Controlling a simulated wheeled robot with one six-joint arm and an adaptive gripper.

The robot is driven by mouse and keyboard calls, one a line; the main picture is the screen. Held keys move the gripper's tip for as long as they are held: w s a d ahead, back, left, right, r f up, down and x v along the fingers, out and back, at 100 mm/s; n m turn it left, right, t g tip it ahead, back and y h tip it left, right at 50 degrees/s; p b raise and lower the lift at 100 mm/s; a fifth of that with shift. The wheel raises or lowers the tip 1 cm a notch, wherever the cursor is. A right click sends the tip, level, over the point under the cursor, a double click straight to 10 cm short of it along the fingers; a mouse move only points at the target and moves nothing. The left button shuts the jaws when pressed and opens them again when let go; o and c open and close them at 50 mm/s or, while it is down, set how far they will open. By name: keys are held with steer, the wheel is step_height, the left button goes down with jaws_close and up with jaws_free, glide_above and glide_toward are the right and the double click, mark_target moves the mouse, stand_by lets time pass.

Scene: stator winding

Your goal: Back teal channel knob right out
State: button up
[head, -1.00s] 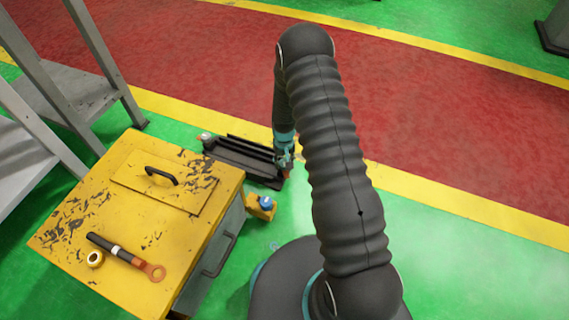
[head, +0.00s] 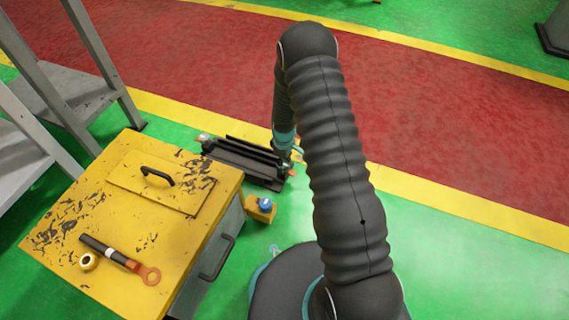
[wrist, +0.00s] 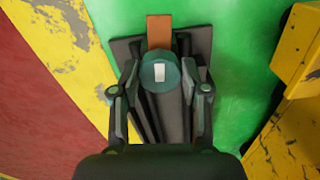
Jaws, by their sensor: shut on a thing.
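The black channel fixture (head: 240,161) lies on the green floor beyond the yellow cabinet, with long raised ribs. In the wrist view its dark channels (wrist: 153,118) run up the picture. A round teal knob (wrist: 160,71) with a white mark sits near the far end, in front of an orange strip (wrist: 159,29). My gripper (wrist: 160,88) has one finger on each side of the knob and is shut on it. In the head view my gripper is small and partly hidden by my arm. Whether the knob is still seated cannot be told.
The worn yellow cabinet (head: 125,235) with a tool (head: 120,259) and a tape roll (head: 88,261) on top stands at left. A small yellow block with a blue top (head: 261,207) sits beside it. Grey metal racks (head: 75,85) stand far left. Floor to the right is clear.

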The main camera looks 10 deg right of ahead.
steer(key=shift+s+f+n, duration=0.15)
steer(key=shift+s+n, duration=0.05)
steer(key=shift+n, duration=0.3)
steer(key=o, duration=1.1)
steer(key=shift+a, duration=0.1)
steer(key=shift+w, duration=0.1)
steer(key=shift+w+r, duration=0.1)
steer(key=shift+r, duration=0.35)
step_height(320, 180, up, 11)
steer(key=shift+r, duration=0.1)
